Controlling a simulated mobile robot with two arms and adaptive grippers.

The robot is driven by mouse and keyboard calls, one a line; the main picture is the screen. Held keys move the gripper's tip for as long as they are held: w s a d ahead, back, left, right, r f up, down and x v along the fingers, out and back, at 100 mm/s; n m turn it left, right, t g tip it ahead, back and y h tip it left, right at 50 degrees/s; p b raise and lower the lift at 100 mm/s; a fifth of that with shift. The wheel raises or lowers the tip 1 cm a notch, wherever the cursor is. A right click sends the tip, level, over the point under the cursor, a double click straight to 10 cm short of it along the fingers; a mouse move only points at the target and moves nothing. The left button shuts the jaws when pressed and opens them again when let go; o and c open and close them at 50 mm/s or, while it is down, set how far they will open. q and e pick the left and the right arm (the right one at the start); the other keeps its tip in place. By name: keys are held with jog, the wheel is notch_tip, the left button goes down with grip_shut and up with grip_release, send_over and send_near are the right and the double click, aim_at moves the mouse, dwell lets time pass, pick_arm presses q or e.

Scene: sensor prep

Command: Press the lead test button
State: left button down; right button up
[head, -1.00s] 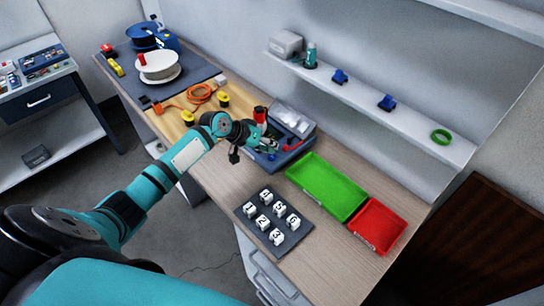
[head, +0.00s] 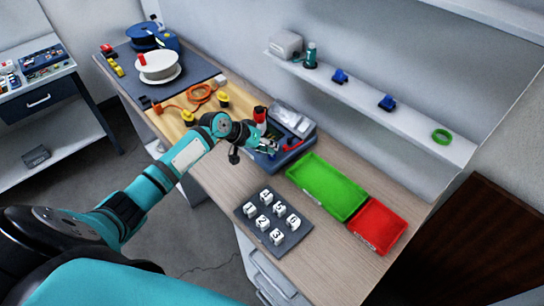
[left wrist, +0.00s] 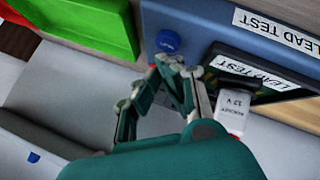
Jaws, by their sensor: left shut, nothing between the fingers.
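A blue-grey tester box (head: 288,162) stands on the workbench in the head view. In the left wrist view its panel (left wrist: 205,22) carries two "LEAD TEST" labels (left wrist: 285,30), one of them on a dark recessed part. A round blue button (left wrist: 168,41) sits on the panel left of the labels. My left gripper (left wrist: 170,68) is shut and empty, with its fingertips just below the button in the picture. I cannot tell whether they touch it. My right gripper is not in view.
A green tray (head: 326,187) and a red tray (head: 377,226) stand right of the box. A dark board with numbered white blocks (head: 273,223) lies in front. A white labelled piece (left wrist: 232,108) is close to the fingers. A red-and-white item (head: 260,114) stands behind the gripper.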

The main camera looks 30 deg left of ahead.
aim_at(270, 155)
pick_arm(q)
jog(key=shift+f, duration=0.3)
jog(key=shift+f+b, duration=0.45)
jog(key=shift+f, duration=0.05)
dwell(0.5)
dwell(0.4)
jog(key=shift+r+p, duration=0.9)
jog(key=shift+r, duration=0.15)
notch_tip(270, 155, up, 5)
jog(key=p, duration=0.4)
jog(key=shift+p, duration=0.3)
jog(key=shift+s+f, duration=0.1)
jog(key=shift+f, duration=0.1)
